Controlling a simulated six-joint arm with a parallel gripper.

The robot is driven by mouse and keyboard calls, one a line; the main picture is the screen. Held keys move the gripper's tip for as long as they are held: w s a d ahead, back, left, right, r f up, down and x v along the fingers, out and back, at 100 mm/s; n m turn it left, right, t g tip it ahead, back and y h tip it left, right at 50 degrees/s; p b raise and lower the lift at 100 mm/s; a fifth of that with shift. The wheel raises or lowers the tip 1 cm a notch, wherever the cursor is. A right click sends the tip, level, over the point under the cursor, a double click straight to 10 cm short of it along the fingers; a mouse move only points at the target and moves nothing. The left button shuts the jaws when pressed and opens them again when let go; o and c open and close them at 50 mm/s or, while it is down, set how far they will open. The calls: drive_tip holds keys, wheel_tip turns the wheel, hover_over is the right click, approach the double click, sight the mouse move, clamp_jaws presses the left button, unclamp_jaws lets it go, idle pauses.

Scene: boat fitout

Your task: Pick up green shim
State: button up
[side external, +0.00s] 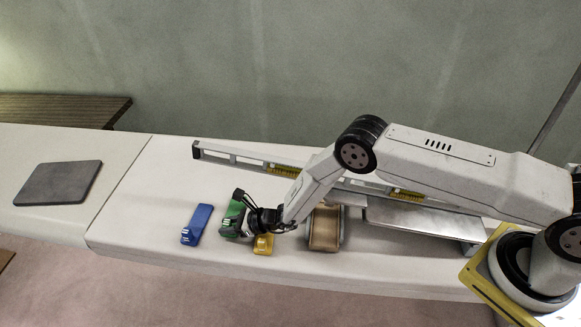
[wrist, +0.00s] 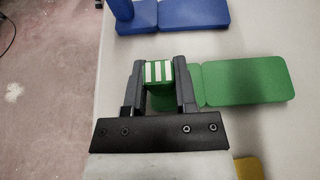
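The green shim (wrist: 245,82) is a flat green plate with a raised, white-striped block at one end. In the wrist view its striped block sits between the two fingers of my gripper (wrist: 160,75), with both fingers close against its sides and no clear gap. In the side external view the green shim (side external: 231,213) is partly hidden by my gripper (side external: 228,230), which reaches down over its near end. The shim appears to rest on the pale bench.
A blue shim (side external: 197,224) lies to the left, also at the top of the wrist view (wrist: 195,12). A yellow shim (side external: 263,244) lies close on the right, with a wooden-faced block (side external: 325,228) beyond. A long level (side external: 240,154) lies behind. A dark pad (side external: 60,183) sits far left.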

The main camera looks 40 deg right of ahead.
clamp_jaws()
drive_tip(key=shift+r, duration=0.15)
drive_tip(key=shift+r, duration=4.85)
